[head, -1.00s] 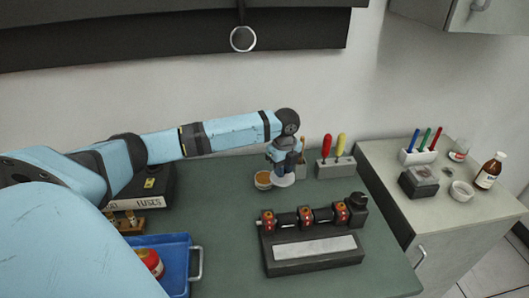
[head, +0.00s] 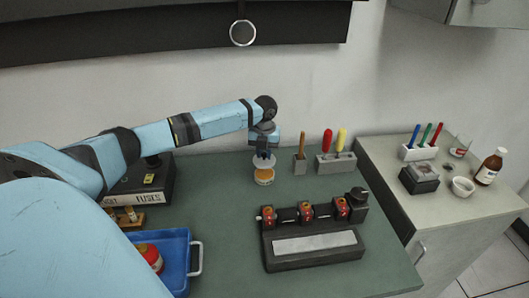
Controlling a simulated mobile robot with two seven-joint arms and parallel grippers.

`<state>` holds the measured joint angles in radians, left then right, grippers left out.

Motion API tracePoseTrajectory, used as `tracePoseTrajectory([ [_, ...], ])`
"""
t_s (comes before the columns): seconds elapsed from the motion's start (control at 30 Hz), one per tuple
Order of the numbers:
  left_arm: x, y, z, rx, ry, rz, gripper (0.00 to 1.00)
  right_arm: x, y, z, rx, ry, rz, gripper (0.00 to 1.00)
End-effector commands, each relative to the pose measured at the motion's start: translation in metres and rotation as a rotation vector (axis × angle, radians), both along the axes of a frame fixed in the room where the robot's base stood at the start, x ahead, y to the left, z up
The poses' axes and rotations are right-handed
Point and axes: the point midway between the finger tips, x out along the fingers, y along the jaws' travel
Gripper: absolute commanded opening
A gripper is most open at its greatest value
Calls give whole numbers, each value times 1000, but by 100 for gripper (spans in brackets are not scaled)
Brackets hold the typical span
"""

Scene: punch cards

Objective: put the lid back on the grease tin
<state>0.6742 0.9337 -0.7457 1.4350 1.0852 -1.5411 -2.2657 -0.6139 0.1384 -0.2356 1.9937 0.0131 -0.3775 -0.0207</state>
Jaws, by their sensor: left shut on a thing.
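The grease tin (head: 264,177) is a small round pale tin with orange-brown grease showing, on the green bench below my left gripper. The lid (head: 264,161) is a pale disc just above the tin. My left gripper (head: 264,153) points down and is shut on the lid, holding it over the tin. A strip of grease shows between the lid and the tin's rim, so the two look apart. My right gripper is not in view.
A brush in a small block (head: 300,165) and a grey holder with red and yellow screwdrivers (head: 336,163) stand right of the tin. A blue tray (head: 176,252) and fuse box (head: 141,190) are left.

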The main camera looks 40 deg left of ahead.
Motion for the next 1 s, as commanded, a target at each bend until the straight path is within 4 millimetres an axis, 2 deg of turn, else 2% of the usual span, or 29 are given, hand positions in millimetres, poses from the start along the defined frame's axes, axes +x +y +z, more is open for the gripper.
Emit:
tracePoseTrajectory([
  [0.03,0,0,-9,0,0,0,0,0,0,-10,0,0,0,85],
  [0.3,0,0,-33,1,-1,1,0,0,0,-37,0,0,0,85],
  [0.6,0,0,-49,0,0,2,0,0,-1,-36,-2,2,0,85],
  [1.0,0,0,-50,0,0,1,0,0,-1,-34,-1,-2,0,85],
])
